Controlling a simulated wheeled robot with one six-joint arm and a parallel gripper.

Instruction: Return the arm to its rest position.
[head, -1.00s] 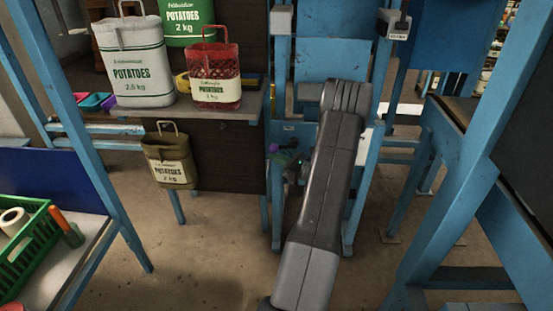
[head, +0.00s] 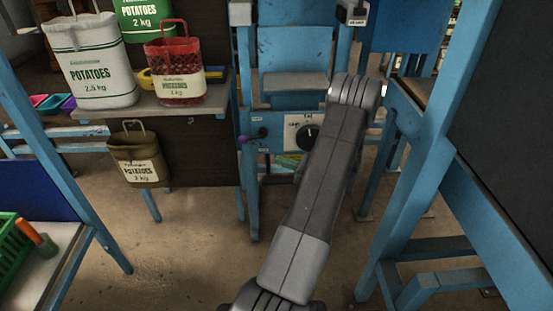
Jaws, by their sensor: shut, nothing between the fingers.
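My grey arm (head: 318,190) rises from the bottom middle of the head view and leans up to the right. Its upper joint (head: 357,92) is in front of a blue frame with a dial panel. No sack shows in contact with the visible part of the arm.
A white potato sack (head: 92,62) and a red one (head: 177,72) stand on a shelf (head: 160,108) at upper left. A brown sack (head: 139,158) hangs below it. A dial panel (head: 300,132) is behind the arm. Blue posts (head: 425,180) stand at right.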

